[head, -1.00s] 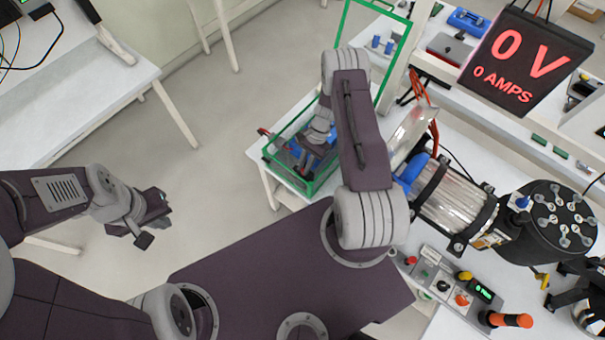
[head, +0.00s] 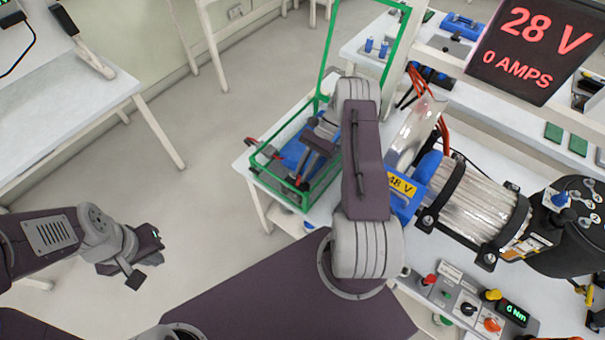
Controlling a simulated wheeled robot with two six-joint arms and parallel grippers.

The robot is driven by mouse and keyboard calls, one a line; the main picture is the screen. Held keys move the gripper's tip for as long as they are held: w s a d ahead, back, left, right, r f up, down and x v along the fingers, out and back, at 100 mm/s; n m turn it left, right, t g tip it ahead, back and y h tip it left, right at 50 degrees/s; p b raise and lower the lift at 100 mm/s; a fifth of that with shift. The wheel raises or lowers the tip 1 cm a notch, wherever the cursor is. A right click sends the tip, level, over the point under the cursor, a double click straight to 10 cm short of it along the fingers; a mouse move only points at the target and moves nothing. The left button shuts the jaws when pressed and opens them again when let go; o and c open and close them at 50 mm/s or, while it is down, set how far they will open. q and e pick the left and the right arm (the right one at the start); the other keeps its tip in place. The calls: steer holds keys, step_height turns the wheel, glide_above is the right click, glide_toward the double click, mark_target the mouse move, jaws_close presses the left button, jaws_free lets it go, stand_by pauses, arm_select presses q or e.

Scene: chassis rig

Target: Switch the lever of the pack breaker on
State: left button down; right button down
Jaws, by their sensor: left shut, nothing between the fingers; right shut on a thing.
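The green-framed bay (head: 258,178) stands on the white bench, with a blue pack (head: 292,152) inside it. My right gripper (head: 310,160) reaches down into this bay, over the pack. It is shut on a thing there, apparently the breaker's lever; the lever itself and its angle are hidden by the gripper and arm. The red display (head: 526,42) reads 28 V and 0 AMPS. My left gripper (head: 148,262) is shut and empty, over open floor at the left, far from the bay.
Right of my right arm stand a blue block (head: 401,190) with a yellow voltage label and a silver-wrapped cylinder (head: 478,205) in black clamps. A grey control panel (head: 455,295) lies in front. Another white table (head: 85,100) is at the upper left. Open floor lies between.

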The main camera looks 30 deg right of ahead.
steer(key=c, duration=1.4)
jaws_free()
steer(key=b+v, duration=0.2)
steer(key=v, duration=0.5)
steer(key=shift+w+d+r, duration=0.15)
steer(key=shift+w+d, duration=0.05)
steer(key=shift+d, duration=0.2)
steer(key=shift+w+d+r+b, duration=0.1)
steer(key=shift+d+r+b, duration=0.25)
steer(key=shift+r, duration=0.15)
